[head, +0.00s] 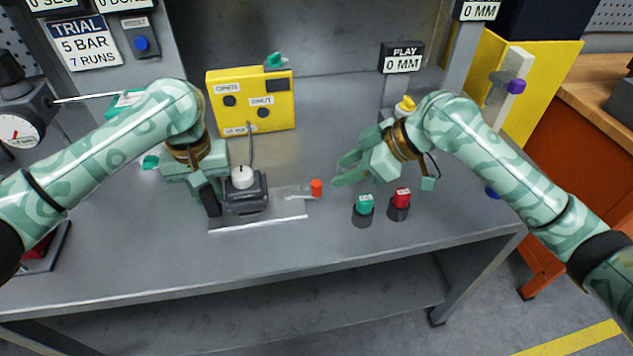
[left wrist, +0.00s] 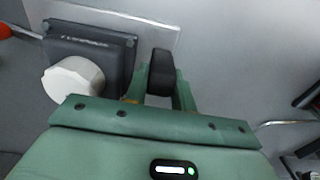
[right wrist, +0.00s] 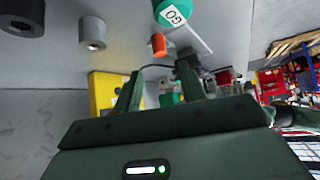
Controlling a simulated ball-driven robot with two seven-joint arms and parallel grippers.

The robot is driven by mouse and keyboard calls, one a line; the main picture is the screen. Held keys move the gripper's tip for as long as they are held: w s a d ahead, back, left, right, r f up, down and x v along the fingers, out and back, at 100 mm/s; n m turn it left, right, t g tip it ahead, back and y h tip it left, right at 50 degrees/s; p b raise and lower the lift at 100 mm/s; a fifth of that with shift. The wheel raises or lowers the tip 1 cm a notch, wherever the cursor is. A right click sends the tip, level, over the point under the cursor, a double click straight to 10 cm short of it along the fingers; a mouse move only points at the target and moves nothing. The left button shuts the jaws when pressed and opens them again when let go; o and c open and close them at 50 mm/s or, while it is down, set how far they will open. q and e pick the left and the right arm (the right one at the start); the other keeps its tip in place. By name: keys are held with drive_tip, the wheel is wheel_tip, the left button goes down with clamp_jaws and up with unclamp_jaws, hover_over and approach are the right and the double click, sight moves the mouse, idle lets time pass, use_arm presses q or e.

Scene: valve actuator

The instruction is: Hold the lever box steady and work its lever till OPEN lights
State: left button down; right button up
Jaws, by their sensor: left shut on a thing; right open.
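The lever box (head: 245,192) is a dark block with a white round knob on top, standing on a pale plate. My left gripper (head: 210,197) is shut on a black grip at the box's left side; the left wrist view shows this black grip (left wrist: 161,72) between its fingers, beside the box (left wrist: 90,52). The lever's orange tip (head: 316,187) points right, and it also shows in the right wrist view (right wrist: 158,45). My right gripper (head: 345,168) is open and empty, right of the tip and apart from it. The yellow lamp panel (head: 277,112) behind has dark lamps.
A teal-topped button (head: 364,205) and a red-topped button (head: 401,198) stand to the right, in front of my right gripper. A "PLAY 0 MM" display (head: 402,58) stands behind. The front of the bench (head: 150,265) is clear.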

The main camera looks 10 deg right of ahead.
sight(318, 184)
drive_tip(key=x, duration=0.8)
drive_tip(key=shift+w+a+f, duration=0.1)
drive_tip(key=shift+a+f, duration=0.1)
drive_tip(key=shift+f, duration=0.1)
clamp_jaws()
